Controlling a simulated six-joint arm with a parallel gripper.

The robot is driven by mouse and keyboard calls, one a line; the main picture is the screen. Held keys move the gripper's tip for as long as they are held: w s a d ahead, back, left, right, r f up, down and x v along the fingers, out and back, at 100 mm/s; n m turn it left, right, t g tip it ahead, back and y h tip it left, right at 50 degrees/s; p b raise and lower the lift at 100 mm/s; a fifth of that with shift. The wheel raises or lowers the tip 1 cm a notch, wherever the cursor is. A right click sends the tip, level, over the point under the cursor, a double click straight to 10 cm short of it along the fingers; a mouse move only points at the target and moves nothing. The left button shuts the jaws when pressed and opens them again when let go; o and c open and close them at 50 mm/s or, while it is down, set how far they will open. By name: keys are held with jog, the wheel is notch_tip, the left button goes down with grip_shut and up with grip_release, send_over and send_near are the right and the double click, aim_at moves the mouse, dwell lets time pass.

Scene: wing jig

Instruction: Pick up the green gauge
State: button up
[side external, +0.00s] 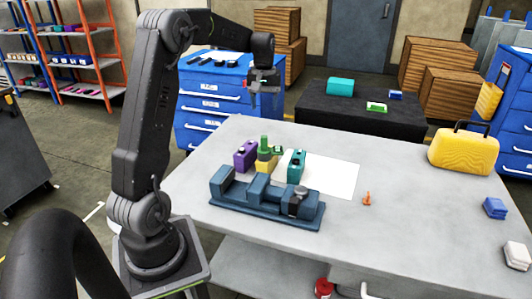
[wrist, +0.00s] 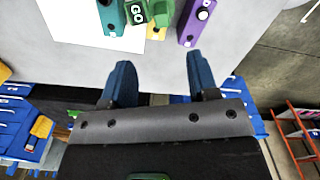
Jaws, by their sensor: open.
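The green gauge (side external: 265,145) sits on or against a yellow block (side external: 264,166), between a purple block (side external: 245,156) and a teal block (side external: 292,164) on the grey table. In the wrist view the green gauge (wrist: 137,12) shows a white "GO" label and is cut by the top edge. The purple block (wrist: 196,22), teal block (wrist: 111,18) and a bit of the yellow block (wrist: 156,32) surround it. My gripper (side external: 264,95) is open and empty, held above and behind the blocks. In the wrist view my gripper (wrist: 159,68) has its fingers apart, short of the gauge.
A dark blue jig (side external: 265,200) lies in front of the blocks. A white sheet (side external: 338,176) lies right of them, with an orange piece (side external: 367,199) beyond. A yellow case (side external: 463,151) stands at the right. Another green item (side external: 376,107) lies on a black table behind.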

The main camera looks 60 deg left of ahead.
aim_at(264, 136)
jog(key=f, duration=0.5)
jog(key=a+f, duration=0.1)
jog(key=f, duration=0.2)
jog(key=shift+f, duration=0.25)
jog(key=shift+w+d+f, duration=0.1)
jog(key=shift+f, duration=1.4)
jog(key=shift+w+d+f, duration=0.1)
jog(key=shift+f, duration=1.4)
grip_shut()
jog(key=shift+a+r, duration=0.1)
